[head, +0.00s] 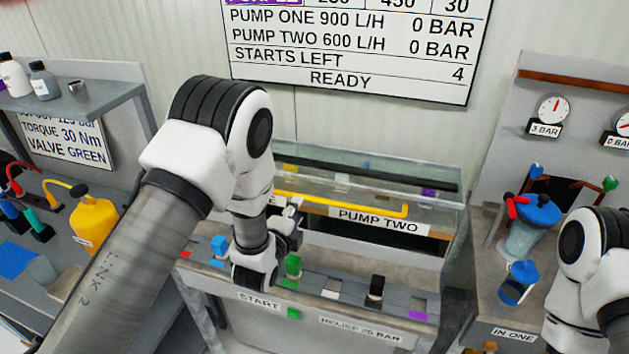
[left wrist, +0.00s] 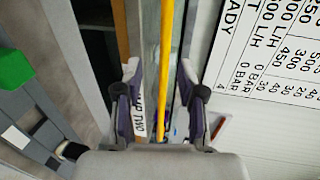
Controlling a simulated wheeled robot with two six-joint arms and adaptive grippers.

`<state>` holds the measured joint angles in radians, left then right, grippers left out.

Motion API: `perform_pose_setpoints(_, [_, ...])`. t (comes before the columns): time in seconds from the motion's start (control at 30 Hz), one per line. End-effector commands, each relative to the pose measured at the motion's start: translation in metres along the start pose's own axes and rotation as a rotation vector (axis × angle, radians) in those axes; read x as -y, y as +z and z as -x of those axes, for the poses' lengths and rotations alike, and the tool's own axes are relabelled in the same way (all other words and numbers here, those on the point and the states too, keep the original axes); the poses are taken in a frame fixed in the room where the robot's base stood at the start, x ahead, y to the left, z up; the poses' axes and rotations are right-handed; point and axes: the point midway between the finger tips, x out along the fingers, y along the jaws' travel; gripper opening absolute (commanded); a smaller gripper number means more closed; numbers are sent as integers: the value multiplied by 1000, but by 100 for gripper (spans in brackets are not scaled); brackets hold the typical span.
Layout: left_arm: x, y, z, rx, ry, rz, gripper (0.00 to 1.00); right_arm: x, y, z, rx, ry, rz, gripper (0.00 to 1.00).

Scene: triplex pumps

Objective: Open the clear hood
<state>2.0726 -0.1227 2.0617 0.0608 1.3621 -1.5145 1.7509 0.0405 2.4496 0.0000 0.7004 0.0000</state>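The clear hood (head: 340,165) is a see-through cover over the PUMP TWO bay, and it looks down. A yellow bar handle (head: 350,204) runs along its front; it also shows in the left wrist view (left wrist: 167,60). My left gripper (head: 292,207) is at the left part of this bar. In the left wrist view my left gripper (left wrist: 160,80) is open, with one finger on each side of the bar and gaps on both sides. I cannot tell how deep the bar sits between the fingers. My right gripper is out of view.
A PUMP TWO label (head: 380,220) sits below the bar. Colored blocks, including a green one (head: 293,266) and a black one (head: 375,289), stand on the front ledge. A yellow can (head: 95,220) is at left. A blue-lidded vessel (head: 532,225) stands on the right bench.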

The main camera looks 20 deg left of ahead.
Motion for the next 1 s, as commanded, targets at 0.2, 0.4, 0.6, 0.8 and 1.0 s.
perform_pose_setpoints(0.2, [7,0,-24,1,-6,3,39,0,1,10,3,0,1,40])
perform_pose_setpoints(0.4, [6,1,-62,1,-3,3,39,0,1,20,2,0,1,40])
perform_pose_setpoints(0.6, [4,1,-78,1,-2,3,39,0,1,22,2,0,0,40])
perform_pose_setpoints(0.8, [3,1,-78,1,-1,3,29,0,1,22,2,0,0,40])
perform_pose_setpoints(1.0, [3,1,-77,1,-1,3,0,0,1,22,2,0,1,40])
